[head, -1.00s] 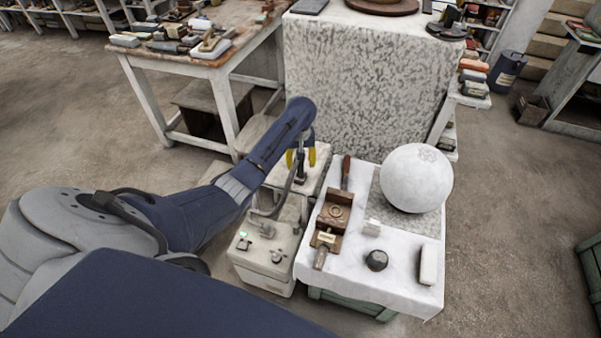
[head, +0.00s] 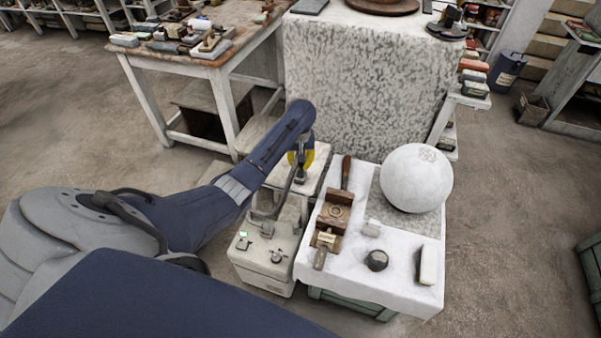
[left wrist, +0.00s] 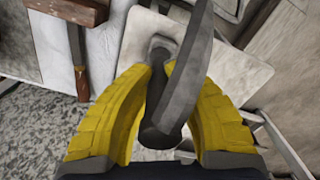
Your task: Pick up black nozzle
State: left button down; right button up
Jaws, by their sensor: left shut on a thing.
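The black nozzle (left wrist: 158,108) is a dark, slim piece that widens to a round end, seen in the left wrist view between the yellow fingers. My left gripper (left wrist: 172,85) is shut on it, with one finger on each side. A grey hose-like strip (left wrist: 186,75) crosses in front and hides part of the nozzle and the right finger. In the head view my left gripper (head: 301,160) points down over the small pale stand beside the white-covered table, and the nozzle there is mostly hidden. My right gripper is not in view.
The white-covered table (head: 400,285) holds a large white sphere (head: 416,178), a wooden clamp (head: 333,215), a dark round knob (head: 376,260) and small white blocks. A pale box with controls (head: 262,262) stands below my left arm. A speckled block (head: 365,85) stands behind.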

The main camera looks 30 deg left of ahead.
pick_arm(q)
jog(key=shift+r, duration=0.2)
notch_tip(320, 180, up, 20)
jog(key=shift+f, duration=0.15)
dwell(0.9)
dwell(0.6)
